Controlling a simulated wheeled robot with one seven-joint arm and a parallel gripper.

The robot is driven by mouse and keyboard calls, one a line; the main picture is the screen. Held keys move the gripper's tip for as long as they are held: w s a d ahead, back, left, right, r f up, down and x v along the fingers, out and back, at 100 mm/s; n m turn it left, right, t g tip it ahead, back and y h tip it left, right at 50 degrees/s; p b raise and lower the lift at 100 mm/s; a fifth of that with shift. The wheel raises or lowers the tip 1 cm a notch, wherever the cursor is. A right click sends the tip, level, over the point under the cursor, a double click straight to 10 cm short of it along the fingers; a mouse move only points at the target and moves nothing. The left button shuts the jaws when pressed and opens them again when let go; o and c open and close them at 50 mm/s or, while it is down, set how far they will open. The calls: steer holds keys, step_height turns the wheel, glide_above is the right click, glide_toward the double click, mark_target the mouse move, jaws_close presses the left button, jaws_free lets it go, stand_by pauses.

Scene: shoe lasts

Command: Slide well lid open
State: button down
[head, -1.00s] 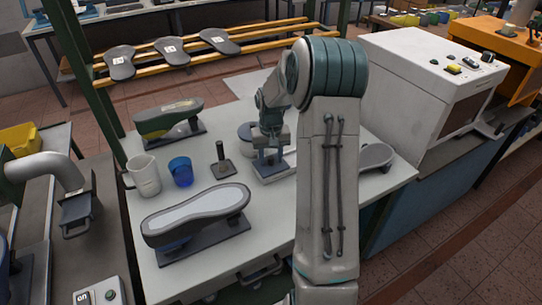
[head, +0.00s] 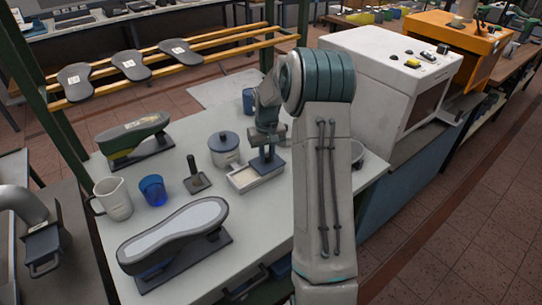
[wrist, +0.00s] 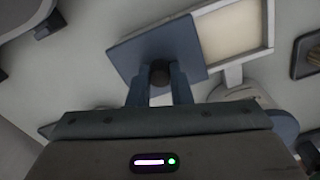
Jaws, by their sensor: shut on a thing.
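The well (head: 243,180) is a pale, shallow rectangular box on the white bench. Its blue-grey lid (head: 272,165) is slid toward the back right, so much of the pale inside shows. In the wrist view the lid (wrist: 135,52) lies to the left of the bare well opening (wrist: 230,30), overlapping its edge. My gripper (head: 266,150) is above the lid. In the wrist view its two fingers (wrist: 161,82) are shut on the dark round knob (wrist: 160,72) of the lid. The far end of the well under the lid is hidden.
A lidded grey pot (head: 224,148) stands close behind the well. A dark stand with an upright handle (head: 196,178), a blue cup (head: 153,190), a pitcher (head: 115,200) and a shoe last (head: 175,235) stand to the left. A white machine (head: 390,80) stands behind right.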

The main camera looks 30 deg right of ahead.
mark_target(268, 155)
steer(key=shift+d, duration=0.15)
steer(key=c, duration=1.3)
jaws_free()
steer(key=shift+d, duration=0.15)
step_height(268, 155, up, 14)
steer(key=b, duration=0.1)
steer(key=shift+f, duration=0.1)
